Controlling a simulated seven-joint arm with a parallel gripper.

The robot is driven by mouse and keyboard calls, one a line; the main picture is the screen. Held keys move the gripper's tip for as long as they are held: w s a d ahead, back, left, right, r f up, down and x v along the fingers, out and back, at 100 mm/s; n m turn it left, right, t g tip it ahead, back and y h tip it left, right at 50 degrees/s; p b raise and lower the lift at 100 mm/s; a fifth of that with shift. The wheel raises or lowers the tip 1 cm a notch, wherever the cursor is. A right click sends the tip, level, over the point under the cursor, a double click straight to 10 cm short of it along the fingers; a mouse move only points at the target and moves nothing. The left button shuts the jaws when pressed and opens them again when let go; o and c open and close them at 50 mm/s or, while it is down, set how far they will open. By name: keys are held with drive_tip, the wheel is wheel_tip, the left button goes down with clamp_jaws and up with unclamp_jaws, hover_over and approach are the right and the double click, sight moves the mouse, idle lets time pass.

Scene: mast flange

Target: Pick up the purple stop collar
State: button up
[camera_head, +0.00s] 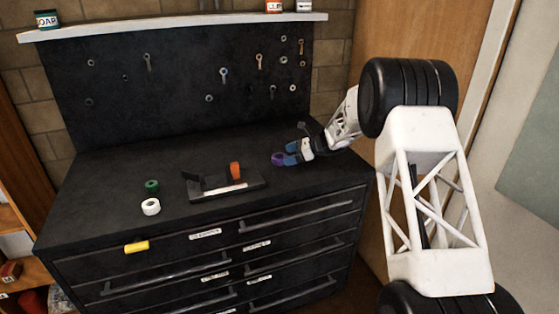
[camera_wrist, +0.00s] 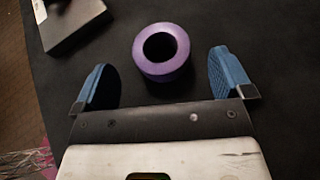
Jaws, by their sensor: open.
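The purple stop collar (camera_wrist: 161,72) is a short ring with a dark round hole, lying on the black cabinet top. In the wrist view it sits between the two blue fingertips of my gripper (camera_wrist: 165,80), a little ahead of the palm. There is a gap on each side, wider on the right. In the head view the purple collar (camera_head: 279,159) shows at the left end of my gripper (camera_head: 290,153), on the right part of the cabinet top, partly hidden by a finger. My gripper is open and does not hold the collar.
A dark fixture (camera_head: 228,185) with an orange part (camera_head: 235,169) stands in the middle of the cabinet top. A green ring (camera_head: 152,186) and a white ring (camera_head: 151,206) lie at left. A pegboard (camera_head: 200,85) with hung tools rises behind. The front right top is clear.

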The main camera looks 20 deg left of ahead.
sight(280, 156)
drive_tip(key=shift+x, duration=1.8)
drive_tip(key=shift+r, duration=0.1)
drive_tip(key=c, duration=1)
drive_tip(key=shift+r, duration=0.1)
drive_tip(key=shift+c, duration=0.2)
drive_tip(key=shift+r, duration=0.75)
wheel_tip(280, 156, up, 2)
drive_tip(key=shift+r, duration=0.1)
drive_tip(key=s+d, duration=0.3)
drive_tip(key=s, duration=0.1)
drive_tip(key=s+d, duration=0.2)
drive_tip(key=s, duration=0.2)
drive_tip(key=s+d+r, duration=0.1)
drive_tip(key=s+d, duration=0.2)
drive_tip(key=s, duration=0.2)
drive_tip(key=shift+s+d, duration=0.15)
drive_tip(key=shift+d, duration=0.25)
